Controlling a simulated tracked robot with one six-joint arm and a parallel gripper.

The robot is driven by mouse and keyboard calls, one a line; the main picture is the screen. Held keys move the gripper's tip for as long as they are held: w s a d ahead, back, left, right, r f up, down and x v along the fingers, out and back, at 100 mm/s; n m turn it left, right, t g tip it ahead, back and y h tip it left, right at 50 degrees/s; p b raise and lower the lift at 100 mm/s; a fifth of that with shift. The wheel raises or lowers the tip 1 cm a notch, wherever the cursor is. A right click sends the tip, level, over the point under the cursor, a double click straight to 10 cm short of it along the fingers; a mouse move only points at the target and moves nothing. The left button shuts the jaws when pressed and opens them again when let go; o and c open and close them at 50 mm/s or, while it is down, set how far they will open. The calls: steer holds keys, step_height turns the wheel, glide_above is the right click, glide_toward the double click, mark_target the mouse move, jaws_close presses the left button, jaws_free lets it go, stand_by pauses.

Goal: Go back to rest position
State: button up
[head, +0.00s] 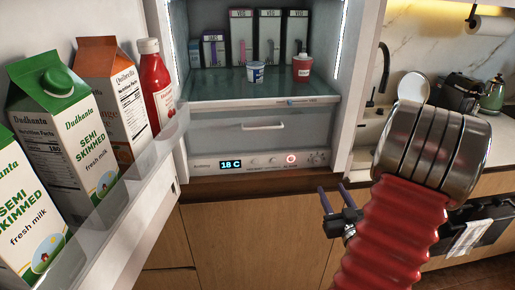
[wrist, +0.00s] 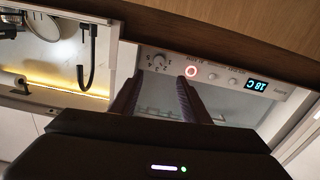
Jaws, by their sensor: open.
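My gripper (head: 338,199) is in front of the cabinet below the open fridge, at the right of the head view. Its two dark purple fingers stand apart, with nothing seen between them. In the wrist view the fingers (wrist: 156,98) point at the fridge's control panel (wrist: 215,72), apart from each other. The same panel (head: 260,162) shows in the head view with "18 C" on its display. My red ribbed arm and its metal joint cover part of the counter and the cabinet at the right.
The open fridge door (head: 150,180) at the left holds milk cartons (head: 62,130), an orange carton (head: 112,85) and a ketchup bottle (head: 157,85). A glass shelf (head: 220,88) holds cartons and two small cups. A sink (head: 368,135) and counter lie at the right.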

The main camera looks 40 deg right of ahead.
steer(key=s+f+m+g+y, duration=0.1)
steer(key=s+f+g, duration=0.35)
steer(key=f, duration=0.25)
steer(key=s+f+m+g+y, duration=0.2)
steer(key=s+f+g, duration=0.1)
steer(key=f+g, duration=0.35)
steer(key=w+a+r+n+y, duration=0.1)
steer(key=a+r+n+y, duration=0.1)
steer(key=a+r, duration=0.6)
steer(key=w+a+r+n+y, duration=0.2)
steer(key=a+r, duration=0.6)
steer(key=a, duration=1.2)
steer(key=w+a+r+n+t+y, duration=0.1)
steer(key=a+r+n, duration=0.3)
steer(key=a+r, duration=0.4)
steer(key=shift+w+a+y, duration=0.6)
steer(key=shift+w+a, duration=0.05)
steer(key=shift+a, duration=2.75)
steer(key=shift+r, duration=0.1)
steer(key=shift+c, duration=0.3)
